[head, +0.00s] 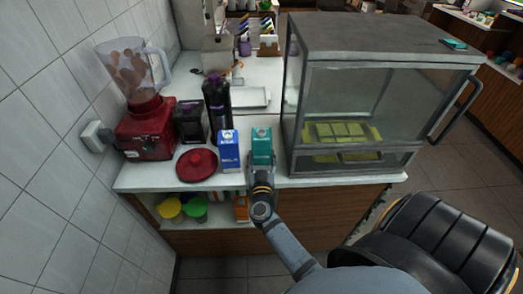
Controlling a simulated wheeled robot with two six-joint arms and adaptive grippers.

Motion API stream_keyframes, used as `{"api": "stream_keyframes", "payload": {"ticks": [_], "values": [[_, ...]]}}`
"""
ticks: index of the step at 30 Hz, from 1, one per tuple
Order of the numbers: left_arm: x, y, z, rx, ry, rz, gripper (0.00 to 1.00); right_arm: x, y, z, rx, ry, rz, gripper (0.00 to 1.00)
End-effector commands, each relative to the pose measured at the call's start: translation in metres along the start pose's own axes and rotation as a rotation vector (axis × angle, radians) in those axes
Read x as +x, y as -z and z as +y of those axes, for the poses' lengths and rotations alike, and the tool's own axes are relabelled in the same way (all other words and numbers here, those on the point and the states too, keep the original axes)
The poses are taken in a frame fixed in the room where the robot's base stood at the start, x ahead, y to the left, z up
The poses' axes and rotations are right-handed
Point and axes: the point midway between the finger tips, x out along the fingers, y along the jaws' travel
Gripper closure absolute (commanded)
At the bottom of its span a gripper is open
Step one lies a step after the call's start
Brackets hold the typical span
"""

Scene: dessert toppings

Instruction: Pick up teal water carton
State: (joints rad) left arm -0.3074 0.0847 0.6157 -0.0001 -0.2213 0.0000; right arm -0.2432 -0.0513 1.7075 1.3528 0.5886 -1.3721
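The teal carton (262,146) stands upright near the front edge of the white counter, just left of the glass display case. A blue and white carton (228,150) stands close to its left. My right gripper (261,168) is at the front of the teal carton, low down, and hides its lower front. The fingertips are too small and dark to tell whether they are around the carton, touching it, or open. My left gripper is not in view.
A red round lid (197,165), a dark bottle (217,103) and a red blender (146,128) are to the left. The display case (350,90) blocks the right side. A white tray (254,97) lies behind. Yellow and green items (182,209) sit on the shelf below the counter.

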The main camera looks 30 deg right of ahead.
Motion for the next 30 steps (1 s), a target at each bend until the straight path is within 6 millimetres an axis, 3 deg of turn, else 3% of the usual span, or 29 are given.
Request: {"api": "stream_keyframes", "payload": {"ticks": [1, 6, 14, 24, 30], "values": [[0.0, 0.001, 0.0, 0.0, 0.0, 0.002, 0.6, -0.001, -0.002, 0.0, 0.0, 0.001, -0.004, 0.61], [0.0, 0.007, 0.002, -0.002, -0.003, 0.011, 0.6, -0.001, -0.003, 0.0, 0.0, 0.001, -0.006, 0.84], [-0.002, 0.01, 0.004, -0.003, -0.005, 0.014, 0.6, -0.001, 0.002, 0.0, 0.001, 0.0, -0.004, 0.86], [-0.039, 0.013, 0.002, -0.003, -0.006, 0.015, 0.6, 0.0, 0.076, 0.0, 0.002, 0.0, -0.001, 0.86], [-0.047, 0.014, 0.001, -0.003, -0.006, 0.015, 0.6, 0.0, 0.098, 0.0, 0.001, 0.0, -0.002, 0.86]]}}
